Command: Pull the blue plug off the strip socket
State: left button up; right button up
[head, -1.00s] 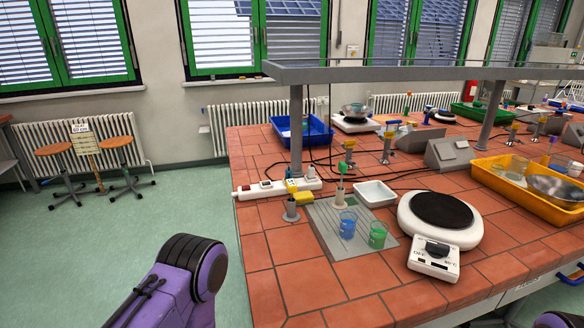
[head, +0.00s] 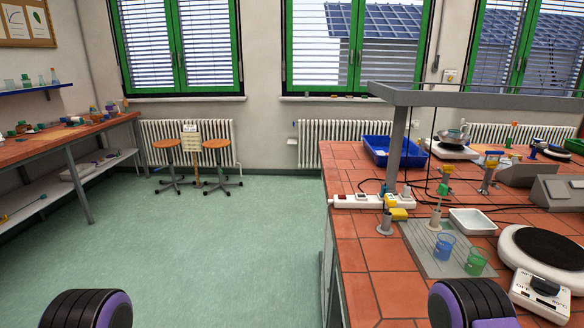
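The white strip socket (head: 350,202) lies along the near-left part of the tiled bench, by the foot of the shelf post. Several small plugs sit on it. A small dark bluish one (head: 384,189) near its right part looks like the blue plug, but it is too small to be sure of its colour. A pale plug (head: 406,190) sits to the right of it, close to the post. Neither gripper is in view; only purple and black links of my arms show at the bottom edge, well short of the strip.
A yellow-topped burner stand (head: 386,220) stands just in front of the strip. A grey mat (head: 425,263) with blue (head: 444,246) and green (head: 476,262) beakers and a hot plate (head: 540,246) are to the right. A grey post (head: 397,150) rises behind. Green floor is clear left of the bench.

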aim_at(353, 191)
jog(key=u, duration=1)
jog(key=i, duration=2.75)
jog(key=z, duration=3.7)
